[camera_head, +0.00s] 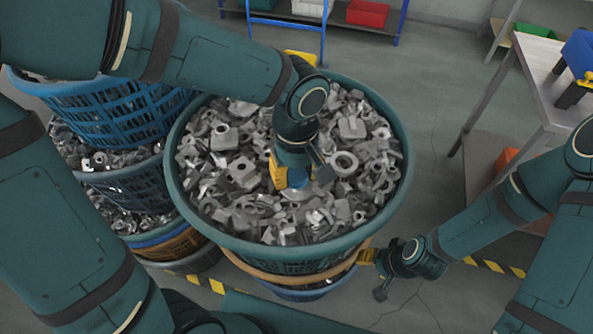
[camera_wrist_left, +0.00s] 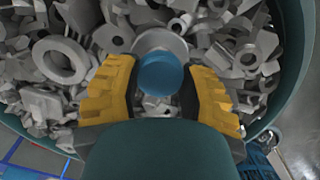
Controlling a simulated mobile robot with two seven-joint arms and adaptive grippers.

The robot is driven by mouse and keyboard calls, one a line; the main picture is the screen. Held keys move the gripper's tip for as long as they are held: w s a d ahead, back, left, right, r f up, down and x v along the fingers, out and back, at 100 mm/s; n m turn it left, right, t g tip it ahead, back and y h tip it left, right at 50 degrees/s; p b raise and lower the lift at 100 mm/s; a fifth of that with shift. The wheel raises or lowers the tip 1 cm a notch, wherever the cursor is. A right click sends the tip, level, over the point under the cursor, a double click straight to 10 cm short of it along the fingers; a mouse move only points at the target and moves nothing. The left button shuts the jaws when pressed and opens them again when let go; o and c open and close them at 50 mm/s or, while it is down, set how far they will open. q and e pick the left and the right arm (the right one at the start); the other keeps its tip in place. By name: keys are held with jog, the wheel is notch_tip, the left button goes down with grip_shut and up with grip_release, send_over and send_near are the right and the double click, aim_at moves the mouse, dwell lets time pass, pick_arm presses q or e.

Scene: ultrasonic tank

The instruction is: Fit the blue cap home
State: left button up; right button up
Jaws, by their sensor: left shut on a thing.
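The blue cap (camera_wrist_left: 161,73) is round and smooth. In the left wrist view it sits between the yellow fingers of my left gripper (camera_wrist_left: 160,90), which is shut on it. In the head view the left gripper (camera_head: 297,172) points down over the middle of a large green basket, with a bit of the blue cap (camera_head: 297,178) showing between its fingers. A pale round metal piece (camera_wrist_left: 155,40) lies right behind the cap in the wrist view; I cannot tell whether they touch. My right gripper (camera_head: 376,274) is open and empty, low beside the basket's front right side.
The green basket (camera_head: 402,190) is full of loose grey metal parts (camera_head: 240,170). Blue baskets (camera_head: 125,120) of metal parts are stacked at left. A grey table (camera_head: 535,75) stands at right. Yellow-black tape (camera_head: 495,267) marks the floor.

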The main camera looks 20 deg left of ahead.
pick_arm(q)
jog(key=shift+f+b, duration=0.4)
jog(key=shift+f+b, duration=0.25)
jog(key=shift+b, duration=0.4)
dwell(4.4)
jog(key=o, duration=0.8)
jog(key=shift+r, duration=0.15)
notch_tip(320, 180, up, 12)
jog(key=shift+f, duration=0.1)
